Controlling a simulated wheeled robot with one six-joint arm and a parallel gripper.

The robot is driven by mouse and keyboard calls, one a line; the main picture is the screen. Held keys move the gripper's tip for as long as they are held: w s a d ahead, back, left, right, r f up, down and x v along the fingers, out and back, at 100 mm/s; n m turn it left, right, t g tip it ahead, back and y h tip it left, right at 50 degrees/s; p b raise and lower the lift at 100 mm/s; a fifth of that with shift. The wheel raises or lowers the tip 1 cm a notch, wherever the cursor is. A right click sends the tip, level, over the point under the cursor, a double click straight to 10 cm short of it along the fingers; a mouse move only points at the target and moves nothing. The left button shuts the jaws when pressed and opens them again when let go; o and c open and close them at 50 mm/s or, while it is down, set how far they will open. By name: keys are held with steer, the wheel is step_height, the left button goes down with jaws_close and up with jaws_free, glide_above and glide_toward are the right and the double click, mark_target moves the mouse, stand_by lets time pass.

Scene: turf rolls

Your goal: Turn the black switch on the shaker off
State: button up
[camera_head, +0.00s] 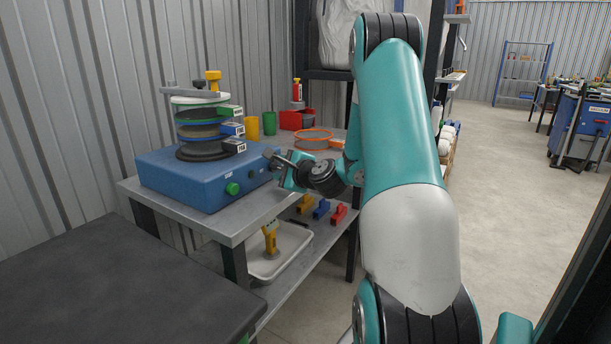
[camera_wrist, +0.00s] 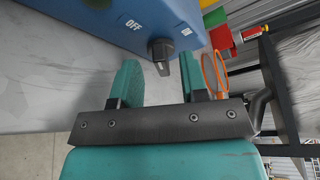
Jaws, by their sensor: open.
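The shaker (camera_head: 190,180) is a blue box on the grey bench, with stacked sieves (camera_head: 203,131) on top and a green button (camera_head: 232,188) on its front. In the wrist view, the black switch (camera_wrist: 161,50) is on its blue face (camera_wrist: 95,22), beside the white "OFF" lettering (camera_wrist: 134,24) and another white mark (camera_wrist: 186,31). I cannot tell which mark the switch points at. My gripper (camera_wrist: 158,64) is open and empty, with the switch between its fingers in the picture; contact cannot be told. In the head view my gripper (camera_head: 281,168) is at the shaker's right end.
The lower shelf holds a white tray (camera_head: 283,268) and coloured blocks. A dark table (camera_head: 120,290) is at front left.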

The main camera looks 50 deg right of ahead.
steer(key=b+v, duration=0.9)
steer(key=v, duration=0.6)
steer(key=shift+b, duration=0.4)
steer(key=shift+a, duration=0.1)
steer(key=shift+f, duration=0.1)
